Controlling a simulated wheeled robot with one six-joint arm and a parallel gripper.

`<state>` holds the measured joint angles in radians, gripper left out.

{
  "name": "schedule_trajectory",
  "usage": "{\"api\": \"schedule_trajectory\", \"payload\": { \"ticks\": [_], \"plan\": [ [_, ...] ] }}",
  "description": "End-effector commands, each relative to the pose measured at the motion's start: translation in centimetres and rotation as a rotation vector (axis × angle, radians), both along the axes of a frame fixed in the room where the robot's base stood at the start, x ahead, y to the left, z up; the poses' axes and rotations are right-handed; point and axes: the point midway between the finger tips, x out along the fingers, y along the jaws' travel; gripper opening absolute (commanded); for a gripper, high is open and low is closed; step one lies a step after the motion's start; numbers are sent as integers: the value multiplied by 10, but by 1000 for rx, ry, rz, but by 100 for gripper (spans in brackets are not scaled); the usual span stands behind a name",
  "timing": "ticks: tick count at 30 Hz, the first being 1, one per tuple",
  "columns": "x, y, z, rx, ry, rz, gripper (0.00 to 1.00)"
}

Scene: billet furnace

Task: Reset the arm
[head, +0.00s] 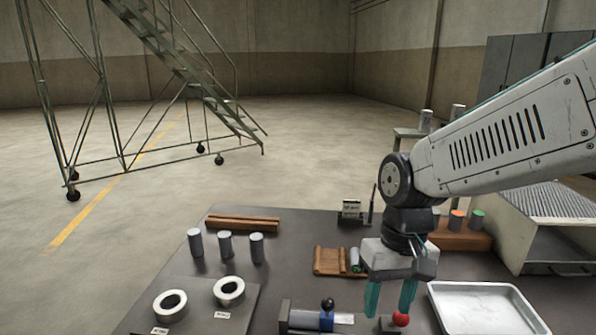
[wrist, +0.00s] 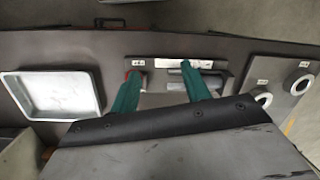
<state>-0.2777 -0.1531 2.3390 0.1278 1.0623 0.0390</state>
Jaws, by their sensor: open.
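My gripper (head: 390,298) hangs from my white arm over the dark table (head: 290,240), with its two green fingers pointing down. In the wrist view my gripper (wrist: 160,85) has its fingers spread apart with nothing between them. In the head view a red knob (head: 400,319) shows right beside the right fingertip; I cannot tell whether they touch. A fixture with a metal cylinder and a blue collar with a black knob (head: 327,306) lies to the left of the fingers.
A silver tray (head: 488,308) lies right of my gripper. A wire-topped box (head: 550,205) stands right. Open floor and a rolling staircase (head: 190,70) lie behind.

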Motion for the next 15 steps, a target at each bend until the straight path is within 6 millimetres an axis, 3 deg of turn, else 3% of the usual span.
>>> {"api": "schedule_trajectory", "payload": {
  "ticks": [6, 12, 15],
  "plan": [
    [-64, -60, 34, -47, -55, -35, 47],
    [-110, -97, 50, -80, -136, -99, 47],
    [-121, -106, 56, -86, -183, -133, 47]
  ]
}}
